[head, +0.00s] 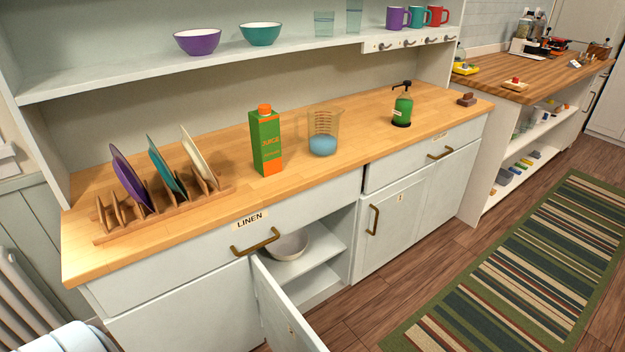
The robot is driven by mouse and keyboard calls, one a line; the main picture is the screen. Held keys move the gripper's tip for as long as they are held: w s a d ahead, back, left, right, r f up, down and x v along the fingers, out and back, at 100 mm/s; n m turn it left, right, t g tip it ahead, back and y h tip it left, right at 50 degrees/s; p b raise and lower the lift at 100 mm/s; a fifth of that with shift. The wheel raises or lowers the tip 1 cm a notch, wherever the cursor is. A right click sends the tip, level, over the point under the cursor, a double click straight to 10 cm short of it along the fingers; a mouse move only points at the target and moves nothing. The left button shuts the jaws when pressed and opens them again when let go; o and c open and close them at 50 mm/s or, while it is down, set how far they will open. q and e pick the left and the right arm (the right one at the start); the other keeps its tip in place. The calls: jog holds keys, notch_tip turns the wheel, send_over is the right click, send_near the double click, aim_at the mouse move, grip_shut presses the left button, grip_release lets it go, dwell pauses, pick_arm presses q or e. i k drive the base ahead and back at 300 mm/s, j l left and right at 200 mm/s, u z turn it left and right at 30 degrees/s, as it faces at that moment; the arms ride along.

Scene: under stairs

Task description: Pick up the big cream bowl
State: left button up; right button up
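A big cream bowl (288,247) sits upright on the upper shelf inside the lower cabinet, below the drawer labelled LINEN. The cabinet door (283,312) is swung open toward me. The top left of the bowl is partly covered by the drawer handle and the counter front. Neither of my grippers shows in the head view.
The wooden counter (350,170) holds a plate rack (165,222), a juice carton (265,142), a measuring jug (323,132) and a green pump bottle (402,106). The open door juts out before the cabinet. A striped rug (520,265) lies right.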

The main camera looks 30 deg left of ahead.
aim_at(289, 247)
jog(key=u, duration=1.2)
